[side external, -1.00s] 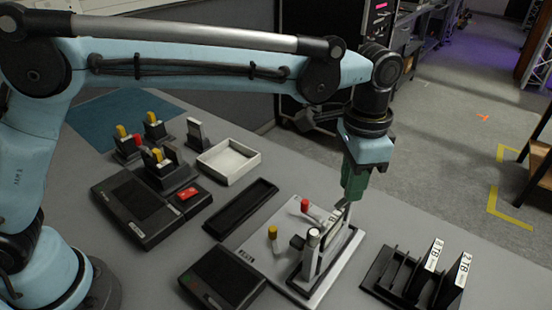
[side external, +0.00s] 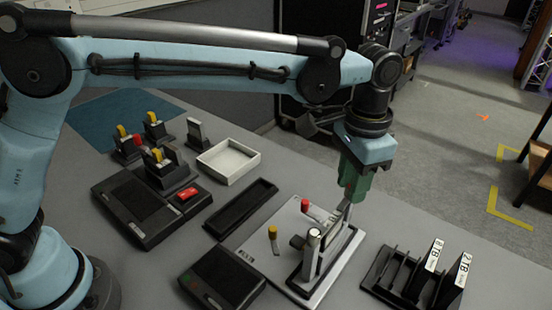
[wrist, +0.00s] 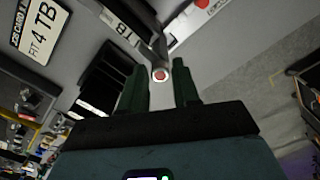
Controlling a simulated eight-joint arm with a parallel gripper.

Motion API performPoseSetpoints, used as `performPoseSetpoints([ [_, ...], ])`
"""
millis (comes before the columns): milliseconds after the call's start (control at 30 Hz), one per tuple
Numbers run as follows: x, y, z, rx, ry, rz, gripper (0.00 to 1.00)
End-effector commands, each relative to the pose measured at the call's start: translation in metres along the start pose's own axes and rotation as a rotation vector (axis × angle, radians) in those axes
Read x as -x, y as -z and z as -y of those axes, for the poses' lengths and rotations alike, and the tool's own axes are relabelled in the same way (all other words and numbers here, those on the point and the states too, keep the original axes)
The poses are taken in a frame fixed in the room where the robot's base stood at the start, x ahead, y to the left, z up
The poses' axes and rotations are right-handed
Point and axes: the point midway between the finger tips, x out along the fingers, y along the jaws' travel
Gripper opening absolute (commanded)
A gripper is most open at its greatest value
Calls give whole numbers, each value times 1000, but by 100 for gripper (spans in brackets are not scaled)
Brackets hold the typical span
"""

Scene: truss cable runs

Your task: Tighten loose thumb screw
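My gripper (side external: 351,190) has green fingers pointing down over the right end of a grey metal fixture on a white board (side external: 262,252). In the wrist view the fingers (wrist: 161,85) stand apart, with clear space between them. A small round white-rimmed part with a red centre (wrist: 160,75) shows between the fingertips. It may be the thumb screw; I cannot tell whether the fingers touch it. A white-topped round post (side external: 314,234) stands on the near part of the fixture, left of my gripper. Screw threads and seating are not visible.
Yellow-capped (side external: 272,233) and red-capped (side external: 305,206) pegs stand on the board. A black rack with labelled drives (side external: 418,275) stands to the right. A black tray (side external: 240,207), a white tray (side external: 228,162) and black boxes (side external: 222,277) lie to the left.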

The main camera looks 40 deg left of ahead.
Motion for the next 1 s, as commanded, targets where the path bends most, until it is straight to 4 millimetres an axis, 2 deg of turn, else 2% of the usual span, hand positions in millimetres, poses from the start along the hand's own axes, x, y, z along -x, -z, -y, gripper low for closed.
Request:
performPoseSetpoints([
  [33,0,0,0,0,0,0,39],
  [100,0,0,0,0,0,0,47],
  [467,4,0,0,-1,0,0,47],
  [667,29,0,0,-1,0,0,47],
  [1000,87,0,0,-1,0,0,47],
])
